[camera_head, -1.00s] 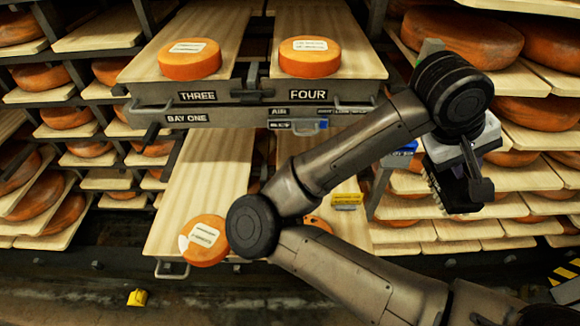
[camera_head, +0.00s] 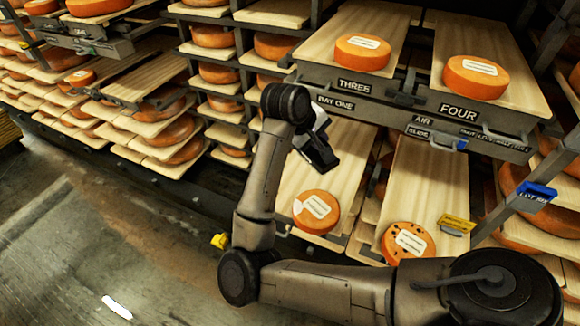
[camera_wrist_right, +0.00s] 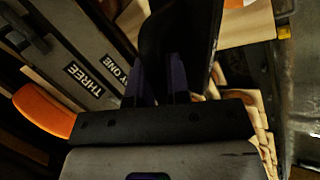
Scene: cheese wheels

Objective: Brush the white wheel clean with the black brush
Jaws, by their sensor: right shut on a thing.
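Two orange wheels with white labels lie on the lower boards in the head view. The left wheel (camera_head: 326,224) has a white patch at its left edge, and the right wheel (camera_head: 407,243) has dark spots. My left gripper is not in view.
Two more labelled wheels, one over THREE (camera_head: 362,51) and one over FOUR (camera_head: 476,77), sit on the upper boards. A yellow tag (camera_head: 457,222) and a blue tag (camera_head: 536,191) are at the right. Stacked cheese shelves stand behind; open floor (camera_head: 90,240) lies at left.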

